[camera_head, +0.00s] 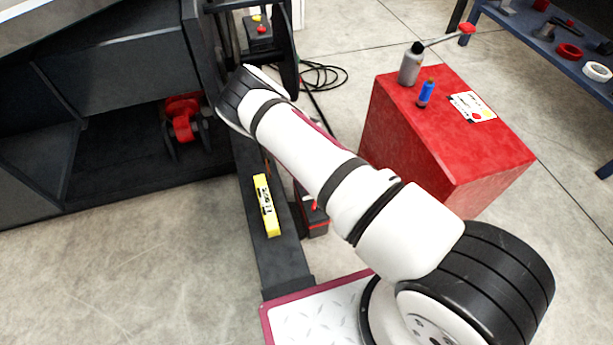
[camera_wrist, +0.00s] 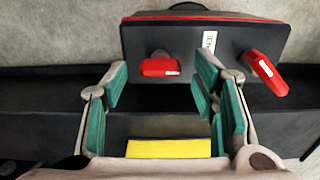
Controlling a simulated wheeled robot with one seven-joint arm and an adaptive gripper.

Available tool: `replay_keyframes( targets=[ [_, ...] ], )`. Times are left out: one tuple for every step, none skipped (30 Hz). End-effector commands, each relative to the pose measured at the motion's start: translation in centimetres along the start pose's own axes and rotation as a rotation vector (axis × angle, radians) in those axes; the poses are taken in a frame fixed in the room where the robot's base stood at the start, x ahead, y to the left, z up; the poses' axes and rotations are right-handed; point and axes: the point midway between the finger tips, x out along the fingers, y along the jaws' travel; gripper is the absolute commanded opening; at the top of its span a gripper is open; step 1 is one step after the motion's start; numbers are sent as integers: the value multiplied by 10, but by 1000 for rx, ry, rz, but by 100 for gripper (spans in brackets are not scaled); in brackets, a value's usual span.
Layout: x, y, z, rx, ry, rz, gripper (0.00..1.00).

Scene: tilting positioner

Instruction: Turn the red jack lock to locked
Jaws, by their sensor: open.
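In the wrist view a black box with a red trim line (camera_wrist: 225,40) carries two red handles. The left red handle (camera_wrist: 160,67) lies level across the picture; the right red handle (camera_wrist: 266,73) slants down to the right. I cannot tell which is the jack lock. My gripper (camera_wrist: 160,88) is open, its green pads apart and nothing held. The left handle appears between the fingertips, and the right handle is outside the right finger. Contact is not visible. In the head view the box (camera_head: 316,226) shows partly behind my arm, and my gripper is hidden.
A dark beam (camera_head: 280,262) with a yellow label (camera_head: 266,205) runs beside the box. A red cabinet (camera_head: 470,140) with bottles stands to the right. A red clamp-like part (camera_head: 183,122) sits at left. Cables lie on the floor behind.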

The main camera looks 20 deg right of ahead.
Motion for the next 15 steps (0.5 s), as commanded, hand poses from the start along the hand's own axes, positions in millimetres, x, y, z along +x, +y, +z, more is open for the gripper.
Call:
replay_keyframes(
  targets=[
    [-8,1,0,0,0,2,53],
    [-12,1,0,0,0,2,53],
    [-19,1,-1,0,0,3,53],
    [-25,1,-1,1,0,3,53],
    [-31,1,-1,1,1,3,53],
    [-39,2,-1,1,0,4,53],
    [-45,1,-1,1,0,4,53],
    [-52,2,-1,1,1,4,53],
    [-60,1,-1,1,1,3,53],
    [-66,1,-1,0,1,4,53],
    [-72,1,0,1,0,3,53],
    [-79,1,0,1,1,3,53],
    [-84,1,-1,1,1,3,53],
    [-89,0,0,1,0,2,53],
    [-95,1,-1,0,0,3,53]
  ],
)
